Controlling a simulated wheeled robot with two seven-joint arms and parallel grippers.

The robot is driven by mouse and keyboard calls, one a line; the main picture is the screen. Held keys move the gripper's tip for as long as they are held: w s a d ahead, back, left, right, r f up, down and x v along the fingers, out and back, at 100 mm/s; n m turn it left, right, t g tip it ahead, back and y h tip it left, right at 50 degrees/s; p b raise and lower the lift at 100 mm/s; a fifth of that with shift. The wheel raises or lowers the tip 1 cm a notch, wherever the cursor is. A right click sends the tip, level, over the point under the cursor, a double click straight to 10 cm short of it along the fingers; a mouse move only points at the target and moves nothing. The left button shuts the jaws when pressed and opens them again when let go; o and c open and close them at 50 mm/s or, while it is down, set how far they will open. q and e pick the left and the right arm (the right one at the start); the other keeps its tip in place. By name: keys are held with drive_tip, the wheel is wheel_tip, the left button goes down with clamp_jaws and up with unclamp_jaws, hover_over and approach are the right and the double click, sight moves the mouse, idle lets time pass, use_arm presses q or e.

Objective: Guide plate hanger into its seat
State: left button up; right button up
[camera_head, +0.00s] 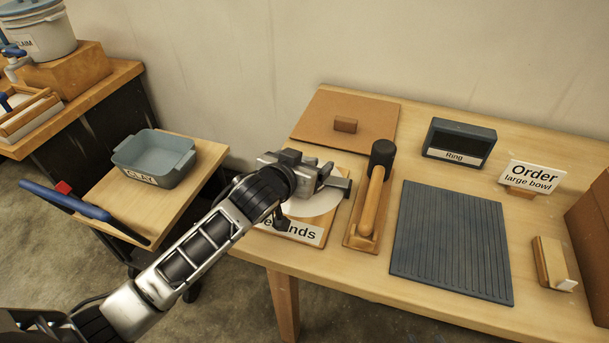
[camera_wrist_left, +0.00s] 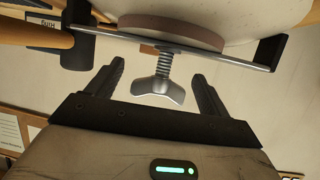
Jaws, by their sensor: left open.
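My left gripper (camera_head: 322,178) is over a labelled board (camera_head: 308,235) on the table, above a pale round plate (camera_head: 318,203). In the left wrist view, what looks like the plate hanger is a metal bar (camera_wrist_left: 190,52) with dark upturned ends, a spring and a silver wing-shaped piece (camera_wrist_left: 158,91). The plate (camera_wrist_left: 235,15) lies against the bar. My open left fingers (camera_wrist_left: 158,75) stand on either side of the wing piece, with visible gaps on both sides. In the head view my arm and gripper hide most of the hanger. I cannot make out its seat. My right gripper is out of view.
A black-headed mallet-like tool (camera_head: 376,185) stands close right of the plate on a wooden base. A ribbed dark mat (camera_head: 452,240), a "Ring" box (camera_head: 459,142) and an "Order" sign (camera_head: 532,176) are further right. A clay tub (camera_head: 154,158) is on a lower cart at left.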

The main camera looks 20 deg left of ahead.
use_arm(q)
drive_tip(key=c, duration=1.1)
drive_tip(key=shift+w+r, duration=0.1)
drive_tip(key=shift+r, duration=0.25)
wheel_tip(320, 180, up, 2)
drive_tip(key=shift+r, duration=0.1)
drive_tip(key=s+d+r, duration=0.6)
drive_tip(key=s+r, duration=0.4)
drive_tip(key=s, duration=0.2)
drive_tip(key=shift+s+p, duration=0.3)
drive_tip(key=shift+s, duration=0.1)
